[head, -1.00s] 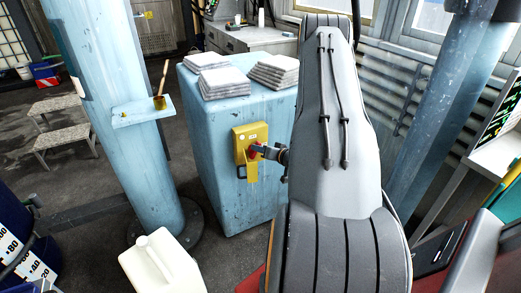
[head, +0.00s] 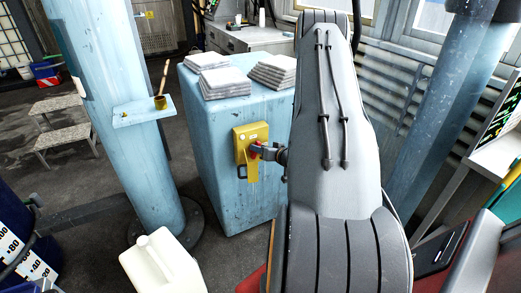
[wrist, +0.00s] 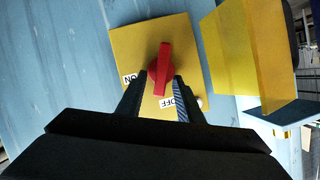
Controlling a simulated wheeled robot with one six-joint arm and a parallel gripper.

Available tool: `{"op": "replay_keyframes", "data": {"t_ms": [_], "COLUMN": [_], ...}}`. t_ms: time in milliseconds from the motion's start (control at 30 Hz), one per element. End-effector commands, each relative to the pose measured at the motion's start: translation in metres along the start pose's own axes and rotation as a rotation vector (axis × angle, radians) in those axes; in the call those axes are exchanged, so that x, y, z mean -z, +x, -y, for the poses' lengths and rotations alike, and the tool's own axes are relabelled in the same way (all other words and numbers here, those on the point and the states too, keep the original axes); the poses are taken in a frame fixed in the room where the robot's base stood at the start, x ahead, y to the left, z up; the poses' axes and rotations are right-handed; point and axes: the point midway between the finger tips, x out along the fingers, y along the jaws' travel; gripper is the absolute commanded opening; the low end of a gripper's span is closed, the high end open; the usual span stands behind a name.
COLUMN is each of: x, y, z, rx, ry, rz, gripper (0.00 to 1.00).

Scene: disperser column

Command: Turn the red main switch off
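The red main switch (wrist: 163,66) sits on a yellow plate (wrist: 180,40) in the wrist view, with its handle running roughly up and down there. An ON label (wrist: 131,80) lies to its left and an OFF label (wrist: 181,103) to its lower right, both appearing upside down. My gripper (wrist: 161,78) is open, its two fingertips on either side of the lower part of the switch. Whether either finger touches it I cannot tell. In the head view, my gripper (head: 264,151) is at the yellow switch box (head: 242,136) and partly hides the red switch (head: 254,149).
The switch box is on a light-blue cabinet (head: 215,150) with stacked sacks (head: 222,83) on top. A yellow flap (wrist: 252,55) stands beside the plate in the wrist view. A blue column (head: 125,140) and a white canister (head: 160,262) stand left of the cabinet.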

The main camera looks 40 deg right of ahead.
Motion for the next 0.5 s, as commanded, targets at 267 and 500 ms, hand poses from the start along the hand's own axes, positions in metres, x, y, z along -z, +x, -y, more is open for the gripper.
{"op": "replay_keyframes", "data": {"t_ms": [267,500], "x": [-0.001,-0.001], "y": [-0.001,-0.03], "z": [0.001,-0.001], "rx": [0.001,-0.002], "ry": [0.0,0.003], "rz": [0.001,0.0], "gripper": [0.33,0.33]}}
